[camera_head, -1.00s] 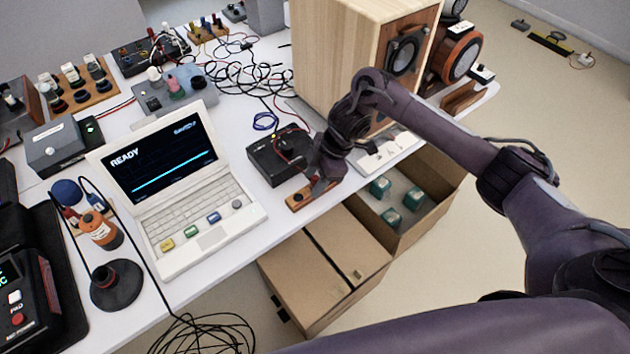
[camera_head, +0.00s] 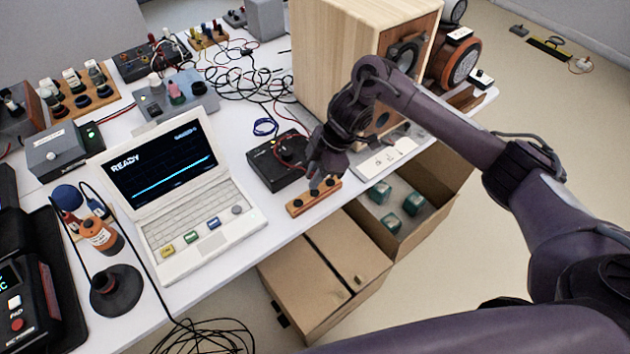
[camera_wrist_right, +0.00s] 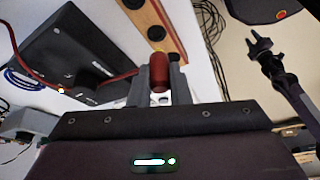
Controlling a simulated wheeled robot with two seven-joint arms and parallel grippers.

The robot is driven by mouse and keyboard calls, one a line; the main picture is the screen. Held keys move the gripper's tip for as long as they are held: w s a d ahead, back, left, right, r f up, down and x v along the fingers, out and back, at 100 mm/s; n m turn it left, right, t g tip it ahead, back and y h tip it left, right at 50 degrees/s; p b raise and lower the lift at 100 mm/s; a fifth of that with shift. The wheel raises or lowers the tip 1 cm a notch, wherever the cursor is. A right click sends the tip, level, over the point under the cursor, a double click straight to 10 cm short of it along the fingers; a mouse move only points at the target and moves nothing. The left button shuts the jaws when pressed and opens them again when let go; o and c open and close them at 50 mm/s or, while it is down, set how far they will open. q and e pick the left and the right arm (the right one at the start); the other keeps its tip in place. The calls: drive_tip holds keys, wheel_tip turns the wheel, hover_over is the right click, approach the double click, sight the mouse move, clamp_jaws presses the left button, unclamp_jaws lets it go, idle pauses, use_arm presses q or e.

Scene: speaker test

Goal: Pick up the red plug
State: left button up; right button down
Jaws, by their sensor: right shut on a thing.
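The red plug (camera_wrist_right: 159,72) shows in the right wrist view between the two grey fingers of my right gripper (camera_wrist_right: 160,78), which is shut on it. A red lead (camera_wrist_right: 112,80) runs to the left from near the plug. Beyond the plug is a wooden socket strip (camera_wrist_right: 155,22) with dark holes. In the head view my right gripper (camera_head: 320,185) is over the same strip (camera_head: 300,206) at the table's front edge; the plug is hidden there. Whether the plug is still in a hole cannot be told. A dark gripper (camera_wrist_right: 258,45), probably my left, shows at the right wrist view's right.
A black box (camera_head: 270,168) with leads lies just behind the strip. A laptop (camera_head: 195,215) stands to the left. A wooden speaker (camera_head: 335,50) stands close behind my right arm.

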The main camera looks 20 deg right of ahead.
wheel_tip(320, 180, up, 16)
drive_tip(key=p, duration=0.3)
drive_tip(key=shift+r, duration=0.15)
wheel_tip(320, 180, up, 26)
drive_tip(key=p, duration=2)
drive_tip(key=shift+f, duration=0.25)
